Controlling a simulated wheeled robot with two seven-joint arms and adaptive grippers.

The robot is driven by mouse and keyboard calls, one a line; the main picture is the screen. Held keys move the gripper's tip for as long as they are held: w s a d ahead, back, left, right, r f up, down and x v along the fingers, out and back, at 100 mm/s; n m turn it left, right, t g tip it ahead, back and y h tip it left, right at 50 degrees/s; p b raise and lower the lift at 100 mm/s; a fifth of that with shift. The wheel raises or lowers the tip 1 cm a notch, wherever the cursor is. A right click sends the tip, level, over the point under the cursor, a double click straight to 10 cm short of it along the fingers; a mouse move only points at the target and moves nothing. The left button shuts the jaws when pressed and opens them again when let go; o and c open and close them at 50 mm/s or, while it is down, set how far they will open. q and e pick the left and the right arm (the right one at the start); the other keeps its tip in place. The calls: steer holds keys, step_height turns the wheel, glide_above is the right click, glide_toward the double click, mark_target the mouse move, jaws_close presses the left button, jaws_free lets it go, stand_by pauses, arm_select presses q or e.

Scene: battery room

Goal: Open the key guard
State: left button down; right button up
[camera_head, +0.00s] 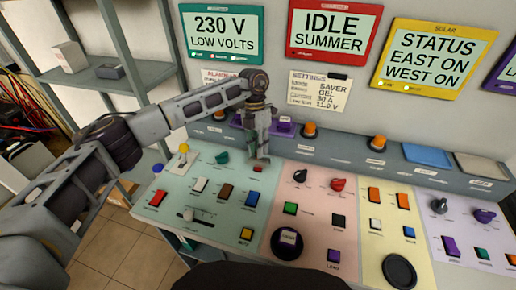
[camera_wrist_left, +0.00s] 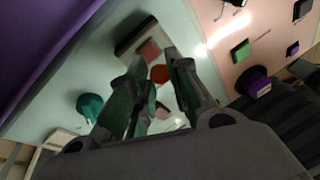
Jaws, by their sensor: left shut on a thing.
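My left gripper (camera_head: 262,152) reaches down to the pale green panel (camera_head: 178,205), at its upper right part. In the left wrist view the gripper's fingers (camera_wrist_left: 154,66) are close together around the key guard, which they mostly hide. A red-orange piece (camera_wrist_left: 159,74) shows between the fingers, and a dark block with a reddish face (camera_wrist_left: 140,42) lies just beyond them. I cannot tell how far the guard is tilted. My right gripper is not in view.
A green knob (camera_wrist_left: 90,106) stands beside the gripper. Several rocker switches and a slider (camera_head: 188,214) lie nearer on the panel. Orange buttons (camera_head: 309,131) line the raised ledge behind. A pink panel (camera_head: 316,215) adjoins on the right. Metal shelves (camera_head: 100,75) stand at left.

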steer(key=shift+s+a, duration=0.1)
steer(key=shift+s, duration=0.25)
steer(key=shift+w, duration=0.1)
arm_select(q)
steer(key=c, duration=1.5)
jaws_free()
steer(key=shift+o, duration=1)
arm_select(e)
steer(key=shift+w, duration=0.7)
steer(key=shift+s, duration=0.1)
arm_select(q)
steer(key=shift+w+r, duration=0.1)
steer(key=shift+r, duration=0.05)
steer(key=v, duration=1.1)
steer(key=shift+r, duration=0.35)
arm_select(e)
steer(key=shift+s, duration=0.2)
arm_select(q)
steer(key=shift+w, duration=0.1)
